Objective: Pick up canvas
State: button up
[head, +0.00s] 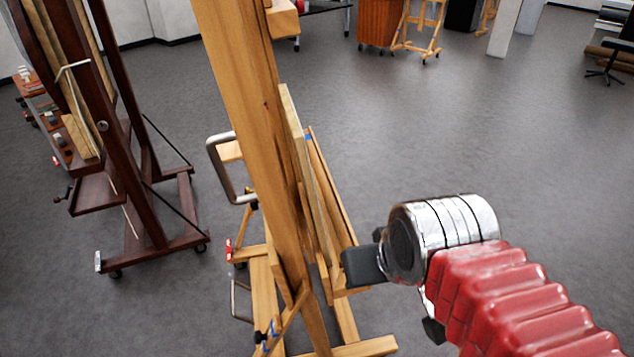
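A thin pale panel, seen nearly edge-on, looks like the canvas (296,120). It leans upright on the light wooden easel (240,80) in the middle of the head view. Its front face is mostly turned away from me. My gripper (362,266) is at the right of the easel, near the lower part of the panel. One black finger points left towards the panel's lower edge. I cannot tell whether it touches. The rest of the fingers is hidden behind my chrome wrist, so the opening does not show.
A dark wooden easel (130,190) with a crank and a shelf stands at the left. A grey metal handle (217,165) juts from the light easel's left side. A small easel (420,30), an orange-brown cabinet (376,22) and an office chair (610,65) are far back. The right floor is clear.

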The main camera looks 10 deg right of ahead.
aim_at(297, 133)
jog(key=z, duration=1.1)
jog(key=k, duration=1.05)
jog(key=u, duration=0.8)
jog(key=i, duration=1)
jog(key=u, duration=0.05)
